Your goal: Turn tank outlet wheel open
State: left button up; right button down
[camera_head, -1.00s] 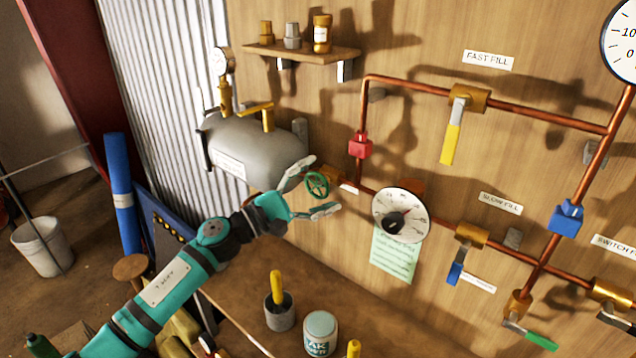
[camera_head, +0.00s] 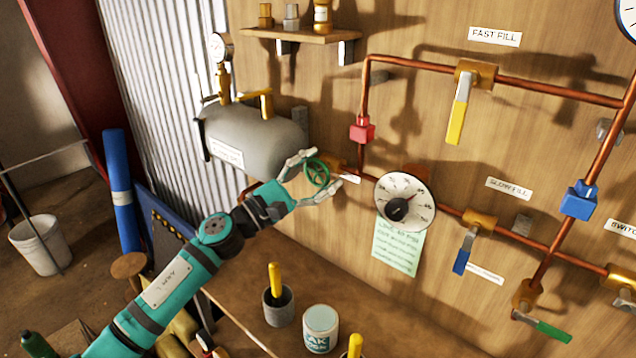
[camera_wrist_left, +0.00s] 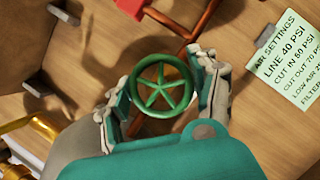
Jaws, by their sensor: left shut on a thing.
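The tank outlet wheel (camera_head: 317,173) is a small green spoked handwheel on the pipe just right of the grey tank (camera_head: 252,138). My left gripper (camera_head: 322,176) is at the wheel, with one finger above it and one below it in the head view. In the left wrist view the wheel (camera_wrist_left: 161,86) sits between the two fingers (camera_wrist_left: 162,92), which are shut on its rim from both sides. The wheel's stem behind it is mostly hidden. My right gripper is in neither view.
A gauge (camera_head: 405,202) and a green note (camera_head: 398,247) are right of the wheel. A red fitting (camera_head: 361,129) is on the copper pipe above. Below, the bench holds a cup (camera_head: 278,306) with a yellow-handled tool and a jar (camera_head: 320,329).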

pick_arm(q)
jog(key=n+t+b, duration=0.1)
jog(key=n, duration=0.2)
jog(key=shift+f, duration=0.15)
jog(key=shift+n+t+y+b, duration=0.3)
jog(key=shift+n+t+y, duration=0.25)
jog(key=shift+n, duration=0.75)
jog(key=shift+t, duration=0.25)
jog(key=o, duration=1.1)
jog(key=shift+o, duration=0.2)
jog(key=shift+a, duration=0.15)
jog(key=v, duration=1.1)
jog(key=shift+s+a, duration=0.3)
